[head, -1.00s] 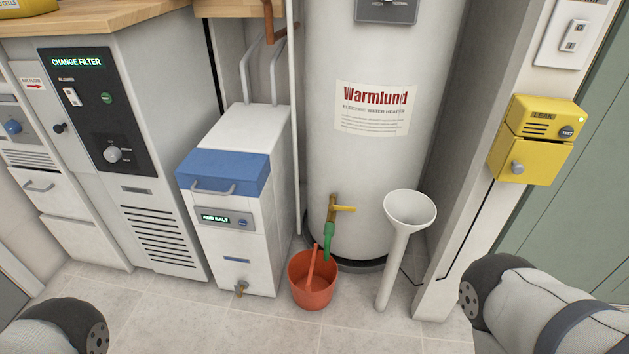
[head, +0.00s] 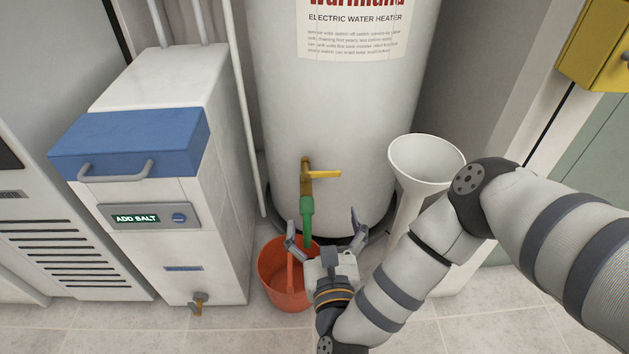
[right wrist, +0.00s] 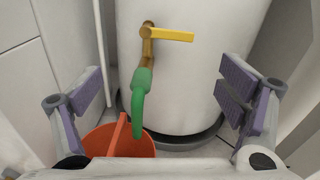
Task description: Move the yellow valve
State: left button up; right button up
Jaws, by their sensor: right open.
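The yellow valve (head: 324,174) is a flat lever on a brass tap low on the white water heater, pointing right. It also shows in the right wrist view (right wrist: 172,35), at the top centre. A green hose (head: 307,222) hangs from the tap's spout. My right gripper (head: 323,228) is open and empty, below and in front of the valve, with its fingers apart. In the right wrist view its purple-padded fingers (right wrist: 160,100) stand left and right of the hose, touching nothing that I can see. My left gripper is not in view.
An orange bucket (head: 277,277) stands on the floor under the hose, left of my gripper. A white funnel stand (head: 427,160) is to the right, partly behind my right arm. A white unit with a blue lid (head: 130,143) stands left. The yellow leak box (head: 598,50) is upper right.

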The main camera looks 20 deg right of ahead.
aim_at(322, 172)
jog(key=shift+m+t+h, duration=0.3)
jog(key=shift+m+h, duration=0.1)
jog(key=shift+m, duration=0.4)
jog(key=b+x, duration=0.1)
jog(key=x, duration=0.3)
jog(key=b+x, duration=0.2)
jog(key=x, duration=0.2)
jog(key=r+b+x, duration=0.1)
jog(key=x, duration=0.4)
jog(key=shift+s+d, duration=0.1)
jog(key=shift+d, duration=0.1)
jog(key=shift+r, duration=0.1)
jog(key=c, duration=1.7)
jog(key=shift+r+n+p, duration=0.6)
jog(key=shift+n+p, duration=0.4)
jog(key=shift+p, duration=0.05)
jog(key=shift+a+r+n+p, duration=0.1)
jog(key=shift+a+n+p, duration=0.1)
jog(key=shift+n+p, duration=0.3)
jog(key=shift+n, duration=0.7)
jog(key=o, duration=1.7)
jog(key=shift+f, duration=0.2)
